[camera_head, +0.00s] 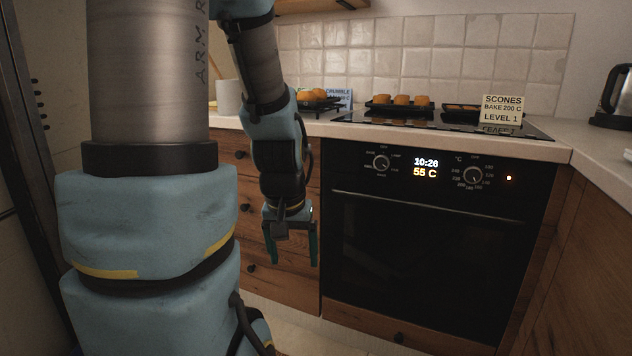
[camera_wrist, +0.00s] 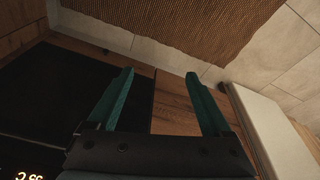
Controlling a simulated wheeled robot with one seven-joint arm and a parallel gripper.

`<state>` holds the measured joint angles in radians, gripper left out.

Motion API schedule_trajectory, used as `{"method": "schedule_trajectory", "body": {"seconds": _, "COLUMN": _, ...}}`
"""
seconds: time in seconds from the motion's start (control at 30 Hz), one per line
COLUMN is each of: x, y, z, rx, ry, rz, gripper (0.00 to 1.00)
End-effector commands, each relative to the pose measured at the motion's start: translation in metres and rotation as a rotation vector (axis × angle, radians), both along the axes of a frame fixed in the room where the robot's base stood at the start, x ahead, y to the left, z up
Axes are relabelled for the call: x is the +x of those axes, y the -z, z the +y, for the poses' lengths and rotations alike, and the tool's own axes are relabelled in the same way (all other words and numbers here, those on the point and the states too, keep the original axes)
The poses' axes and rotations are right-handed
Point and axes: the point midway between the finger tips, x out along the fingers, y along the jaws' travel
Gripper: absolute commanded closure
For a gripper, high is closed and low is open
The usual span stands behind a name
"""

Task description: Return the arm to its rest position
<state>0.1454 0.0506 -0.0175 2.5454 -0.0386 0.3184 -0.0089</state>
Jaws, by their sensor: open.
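My gripper (camera_head: 291,250) hangs pointing down in front of the wooden drawers, just left of the oven, in the head view. Its two green fingers are apart with nothing between them. In the wrist view my gripper (camera_wrist: 158,85) is also open and empty, with floor and wood beyond the fingertips. My arm comes down from the top of the head view and bends at the elbow, hiding part of the counter and drawers.
The black oven (camera_head: 420,250) is shut and its display reads 10:26 and 55 C. Trays of baked goods (camera_head: 400,105) and a scones card (camera_head: 502,109) stand on the hob. A kettle (camera_head: 615,98) is at right. A brown mat (camera_wrist: 185,25) lies on the tiled floor.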

Motion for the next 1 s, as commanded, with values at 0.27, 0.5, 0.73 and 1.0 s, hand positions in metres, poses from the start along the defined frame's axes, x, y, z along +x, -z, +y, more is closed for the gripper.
{"method": "schedule_trajectory", "body": {"seconds": 0.27, "x": -0.025, "y": -0.05, "z": 0.024, "rx": 0.03, "ry": -0.021, "rz": 0.087, "gripper": 0.16}}
{"method": "schedule_trajectory", "body": {"seconds": 0.5, "x": -0.024, "y": -0.109, "z": 0.023, "rx": 0.029, "ry": -0.021, "rz": 0.086, "gripper": 0.16}}
{"method": "schedule_trajectory", "body": {"seconds": 0.73, "x": -0.024, "y": -0.17, "z": 0.023, "rx": 0.029, "ry": -0.02, "rz": 0.086, "gripper": 0.16}}
{"method": "schedule_trajectory", "body": {"seconds": 1.0, "x": -0.024, "y": -0.213, "z": 0.023, "rx": 0.029, "ry": -0.02, "rz": 0.086, "gripper": 0.16}}
